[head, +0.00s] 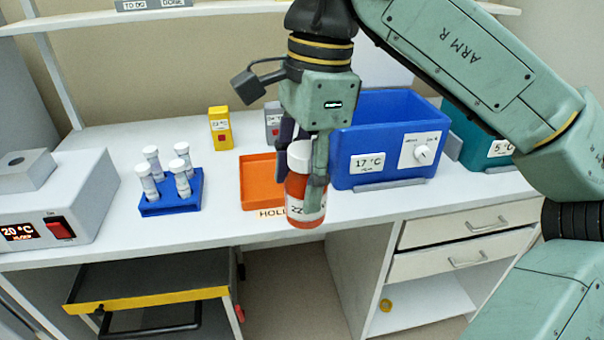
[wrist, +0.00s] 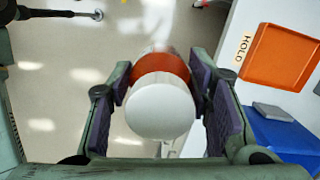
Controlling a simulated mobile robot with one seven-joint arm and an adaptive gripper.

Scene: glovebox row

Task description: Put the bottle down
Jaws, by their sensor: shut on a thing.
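The bottle (head: 305,190) is orange with a white cap and a white label. My gripper (head: 304,165) is shut on it and holds it upright. In the head view it shows in front of the bench's front edge, with part of its body hidden by a finger. In the wrist view the bottle (wrist: 162,100) is seen cap-first between the two fingers of my gripper (wrist: 165,105), with floor beneath it. An orange tray (head: 257,197) marked HOLD lies on the bench behind and left of the bottle; it also shows in the wrist view (wrist: 281,58).
A blue bath (head: 385,110) reading 17 °C stands right of the tray, a teal one (head: 487,148) further right. A blue rack (head: 172,207) with several white-capped vials and a 20 °C heater box (head: 50,200) stand left. A yellow-edged cart (head: 150,285) is below the bench.

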